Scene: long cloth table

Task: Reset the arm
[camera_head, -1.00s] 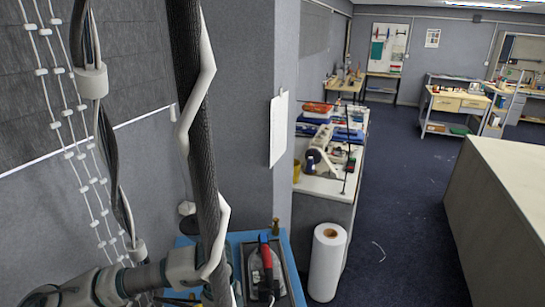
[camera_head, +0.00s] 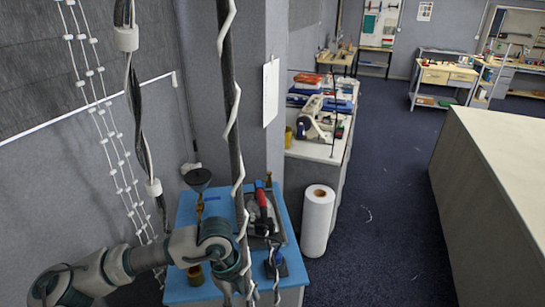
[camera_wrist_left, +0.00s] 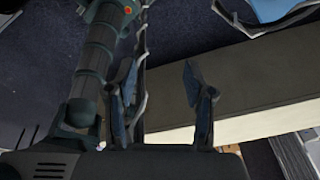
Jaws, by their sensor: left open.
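My left arm (camera_head: 150,258) comes in from the lower left of the head view and reaches a joint in front of the blue-topped table. I cannot make out the left gripper's fingers in the head view. In the left wrist view my left gripper (camera_wrist_left: 163,92) has its two fingers well apart, with nothing between them. A long pale surface and the dark floor lie behind the fingers. My right gripper is in neither view.
The blue-topped table (camera_head: 186,288) holds a tray with a red-handled tool (camera_head: 262,208). A white roll (camera_head: 318,222) stands beside it. A cluttered white counter (camera_head: 318,150) is behind. A long pale-topped table (camera_head: 505,165) is at right. Dark floor (camera_head: 385,215) between is clear.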

